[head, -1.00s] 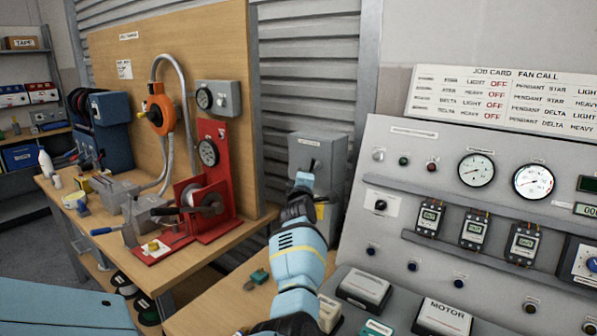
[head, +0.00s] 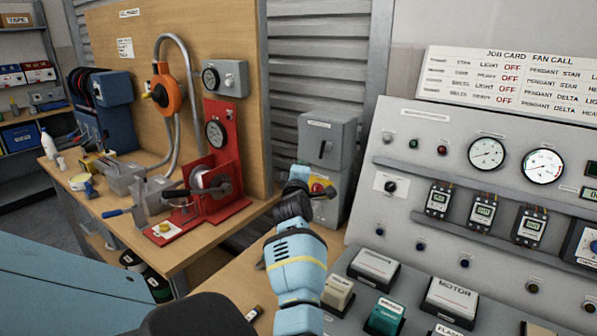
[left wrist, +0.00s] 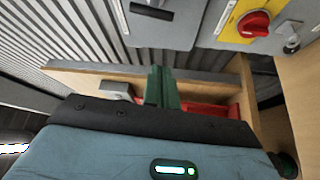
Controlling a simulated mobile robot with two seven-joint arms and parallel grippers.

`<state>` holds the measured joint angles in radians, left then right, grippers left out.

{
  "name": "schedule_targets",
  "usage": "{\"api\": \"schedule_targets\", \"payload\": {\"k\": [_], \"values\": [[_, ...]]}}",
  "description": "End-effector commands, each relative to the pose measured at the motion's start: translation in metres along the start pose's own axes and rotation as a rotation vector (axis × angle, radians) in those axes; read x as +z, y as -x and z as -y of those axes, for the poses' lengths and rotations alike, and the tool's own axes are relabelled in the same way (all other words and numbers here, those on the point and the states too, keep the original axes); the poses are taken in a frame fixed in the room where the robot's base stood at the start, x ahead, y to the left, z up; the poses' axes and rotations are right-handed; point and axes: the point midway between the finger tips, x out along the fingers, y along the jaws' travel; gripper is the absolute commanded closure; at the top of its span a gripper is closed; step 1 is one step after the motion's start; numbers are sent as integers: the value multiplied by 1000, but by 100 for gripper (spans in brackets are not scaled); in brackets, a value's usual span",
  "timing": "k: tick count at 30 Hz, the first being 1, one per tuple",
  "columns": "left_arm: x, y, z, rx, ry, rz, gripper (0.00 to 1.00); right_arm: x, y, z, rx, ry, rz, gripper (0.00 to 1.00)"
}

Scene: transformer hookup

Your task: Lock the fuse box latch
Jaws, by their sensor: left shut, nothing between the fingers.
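A grey upper box (head: 325,138) with a dark upright handle stands against the shutter. Below it is a second grey box with a yellow plate and a red knob (head: 318,188). In the left wrist view the upper box's dark handle (left wrist: 151,11) is cut by the top edge, and the red knob (left wrist: 253,23) shows at upper right with a small metal latch-like part (left wrist: 292,38) beside it. I cannot tell for certain which part is the fuse box latch. My left gripper (head: 299,173) is shut and empty, near the left side of these boxes; its green fingers (left wrist: 163,87) show apart from them. My right gripper is out of view.
A wooden bench (head: 125,205) with a red stand (head: 215,160) is at left. A sloped grey panel (head: 400,225) with gauges and meters is close at right. Labelled blocks, including a MOTOR block (head: 452,298), lie below it. A wooden top lies under my left arm.

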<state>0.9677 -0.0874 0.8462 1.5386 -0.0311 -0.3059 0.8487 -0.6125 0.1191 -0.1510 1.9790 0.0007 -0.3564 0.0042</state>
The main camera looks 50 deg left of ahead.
Motion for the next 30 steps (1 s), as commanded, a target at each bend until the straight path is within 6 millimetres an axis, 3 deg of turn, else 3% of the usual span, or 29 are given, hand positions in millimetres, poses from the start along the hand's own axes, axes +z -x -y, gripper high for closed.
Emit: {"api": "schedule_targets", "payload": {"k": [9,30], "values": [[1,20,0,0,0,1,100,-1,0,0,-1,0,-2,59],[0,20,0,0,0,1,100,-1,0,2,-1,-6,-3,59]]}}
